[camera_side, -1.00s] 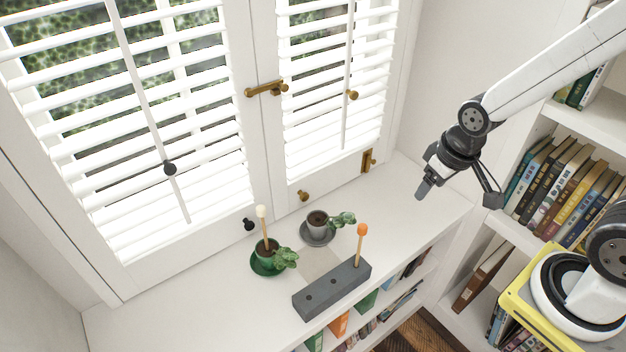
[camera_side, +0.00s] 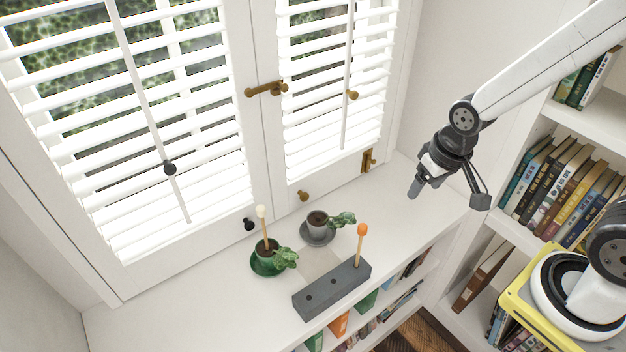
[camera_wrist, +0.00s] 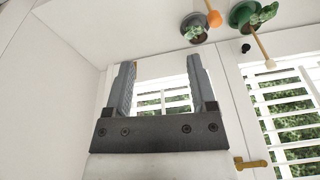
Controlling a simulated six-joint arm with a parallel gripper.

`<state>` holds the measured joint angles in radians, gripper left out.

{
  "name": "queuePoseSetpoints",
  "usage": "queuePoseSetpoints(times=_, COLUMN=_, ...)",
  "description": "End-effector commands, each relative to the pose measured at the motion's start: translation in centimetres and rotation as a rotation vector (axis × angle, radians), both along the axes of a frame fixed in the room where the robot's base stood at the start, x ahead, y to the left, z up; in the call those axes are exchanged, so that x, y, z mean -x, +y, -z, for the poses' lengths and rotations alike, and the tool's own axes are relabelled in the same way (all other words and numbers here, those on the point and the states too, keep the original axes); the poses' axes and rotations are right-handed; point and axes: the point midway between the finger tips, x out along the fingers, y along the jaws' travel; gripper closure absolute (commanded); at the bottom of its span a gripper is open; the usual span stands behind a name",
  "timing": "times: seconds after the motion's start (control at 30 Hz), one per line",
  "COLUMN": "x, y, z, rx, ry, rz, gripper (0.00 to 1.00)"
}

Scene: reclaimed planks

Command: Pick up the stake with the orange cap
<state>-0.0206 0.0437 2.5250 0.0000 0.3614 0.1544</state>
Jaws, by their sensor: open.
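The stake with the orange cap (camera_side: 361,231) stands upright in one end of a dark grey block (camera_side: 318,303), which has other holes left empty. Its orange cap also shows at the top of the wrist view (camera_wrist: 214,18). A stake with a pale cap (camera_side: 261,213) stands in the green pot with a plant (camera_side: 265,251); it also shows in the wrist view (camera_wrist: 268,60). My gripper (camera_side: 446,196) is open and empty, above and to the right of the orange-capped stake. In the wrist view my two fingers (camera_wrist: 163,85) are spread with nothing between them.
A grey pot with a plant (camera_side: 317,224) on a saucer stands behind the block. The white shelf top (camera_side: 190,300) is clear to the left. Shuttered windows (camera_side: 200,130) rise behind, and a bookcase (camera_side: 545,215) stands at the right.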

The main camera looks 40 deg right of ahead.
Motion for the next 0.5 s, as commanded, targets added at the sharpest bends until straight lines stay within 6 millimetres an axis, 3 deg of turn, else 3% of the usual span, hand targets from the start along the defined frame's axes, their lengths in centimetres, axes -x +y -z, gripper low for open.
queuePoseSetpoints(times=0.5, x=-3.3, y=3.2, z=2.6, rx=-0.108, ry=0.095, rz=0.59, gripper=0.28)
